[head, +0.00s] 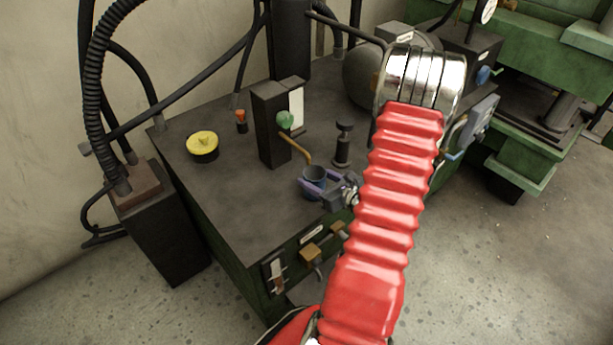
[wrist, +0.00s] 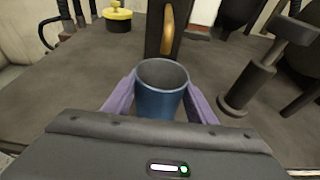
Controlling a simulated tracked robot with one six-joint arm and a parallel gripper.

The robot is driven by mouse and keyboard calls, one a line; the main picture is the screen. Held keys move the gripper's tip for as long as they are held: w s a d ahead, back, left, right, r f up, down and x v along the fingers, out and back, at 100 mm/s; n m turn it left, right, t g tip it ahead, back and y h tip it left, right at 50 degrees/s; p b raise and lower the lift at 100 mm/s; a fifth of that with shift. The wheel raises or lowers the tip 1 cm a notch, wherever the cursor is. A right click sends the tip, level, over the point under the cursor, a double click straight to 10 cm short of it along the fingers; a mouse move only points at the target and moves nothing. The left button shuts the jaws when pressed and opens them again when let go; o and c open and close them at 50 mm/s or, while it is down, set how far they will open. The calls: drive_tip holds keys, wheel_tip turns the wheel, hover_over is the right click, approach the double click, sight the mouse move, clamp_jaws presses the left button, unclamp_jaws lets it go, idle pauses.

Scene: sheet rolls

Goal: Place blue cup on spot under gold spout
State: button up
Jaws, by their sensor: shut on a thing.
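The blue cup (head: 314,177) is upright and empty inside, low over the dark bench top. It also shows in the wrist view (wrist: 161,88). My gripper (head: 315,187) has its purple fingers on both sides of the cup and is shut on it. The gold spout (head: 296,149) sticks out of a dark upright box and slopes down toward the cup. In the wrist view the spout (wrist: 168,30) is just beyond the cup's rim. I cannot tell whether the cup's base touches the bench. No spot shows under the spout.
The dark box (head: 272,125) with a green knob (head: 284,119) stands behind the cup. A black plunger-like post (head: 343,146) stands close on the right. A yellow-topped round part (head: 202,146) and a red-topped part (head: 241,119) are farther left. The bench's left front is clear.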

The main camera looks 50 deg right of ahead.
sight(308, 174)
drive_tip(key=w, duration=0.2)
drive_tip(key=shift+w+d, duration=0.1)
drive_tip(key=shift+w, duration=0.2)
drive_tip(key=shift+w+f, duration=0.15)
drive_tip(key=shift+w, duration=0.1)
drive_tip(key=shift+d+f, duration=0.1)
drive_tip(key=shift+f, duration=0.05)
drive_tip(key=o, duration=1.1)
drive_tip(key=shift+f, duration=0.1)
drive_tip(key=shift+o, duration=0.2)
drive_tip(key=shift+s, duration=0.15)
drive_tip(key=v, duration=1.2)
